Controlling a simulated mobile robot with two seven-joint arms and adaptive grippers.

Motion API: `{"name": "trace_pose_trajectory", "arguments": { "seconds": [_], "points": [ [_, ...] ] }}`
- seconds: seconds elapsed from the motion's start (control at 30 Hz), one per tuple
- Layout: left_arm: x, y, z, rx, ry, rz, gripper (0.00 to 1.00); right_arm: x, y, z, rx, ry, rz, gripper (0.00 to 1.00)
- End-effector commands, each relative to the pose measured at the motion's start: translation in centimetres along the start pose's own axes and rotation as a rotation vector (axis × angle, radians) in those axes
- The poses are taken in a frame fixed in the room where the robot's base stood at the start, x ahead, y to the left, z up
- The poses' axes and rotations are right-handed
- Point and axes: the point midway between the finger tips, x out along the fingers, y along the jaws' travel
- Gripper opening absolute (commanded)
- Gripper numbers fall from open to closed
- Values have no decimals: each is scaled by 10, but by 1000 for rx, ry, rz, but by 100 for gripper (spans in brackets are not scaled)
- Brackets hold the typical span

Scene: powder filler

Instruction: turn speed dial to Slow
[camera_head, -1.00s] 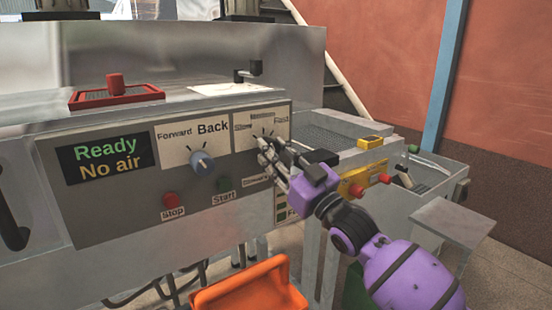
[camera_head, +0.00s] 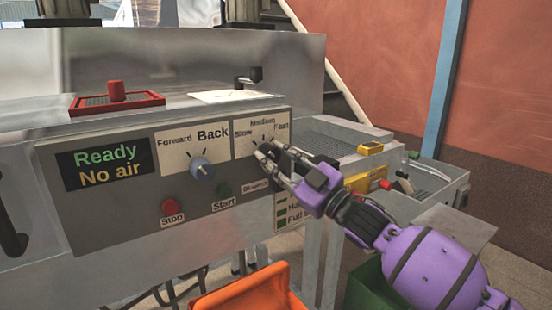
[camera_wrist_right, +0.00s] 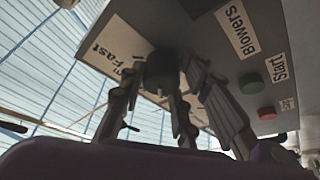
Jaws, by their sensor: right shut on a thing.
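The speed dial (camera_wrist_right: 160,72) is a dark round knob on the label plate marked Slow, Medium and Fast (camera_head: 262,131) at the panel's right end. My right gripper (camera_head: 267,151) is shut on the dial, its grey fingers around the knob. In the head view the fingers mostly cover the dial, so I cannot tell where it points. In the right wrist view the fingers (camera_wrist_right: 155,92) straddle the knob, with the Fast label to the left. My left gripper is not in view.
Left of the speed dial is the blue-grey Forward/Back knob (camera_head: 201,169). Below are the red Stop button (camera_head: 169,206) and green Start button (camera_head: 223,189). A display (camera_head: 105,163) reads Ready, No air. An orange bin (camera_head: 250,296) stands below; a yellow part (camera_head: 370,148) lies right.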

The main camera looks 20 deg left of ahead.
Motion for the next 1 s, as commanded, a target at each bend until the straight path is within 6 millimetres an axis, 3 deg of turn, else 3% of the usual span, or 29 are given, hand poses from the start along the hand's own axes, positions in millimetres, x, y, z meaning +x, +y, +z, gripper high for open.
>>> {"name": "trace_pose_trajectory", "arguments": {
  "seconds": [0.13,0.17,0.27,0.67,1.0],
  "points": [
    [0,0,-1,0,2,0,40,1,8,-4,-8,5,8,4],
    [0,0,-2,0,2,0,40,1,8,-4,-8,5,8,32],
    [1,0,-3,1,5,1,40,1,7,-5,-7,6,7,44],
    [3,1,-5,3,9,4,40,-9,3,-1,-2,2,4,44],
    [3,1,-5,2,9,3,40,-78,4,-1,-4,1,5,44]
  ]
}}
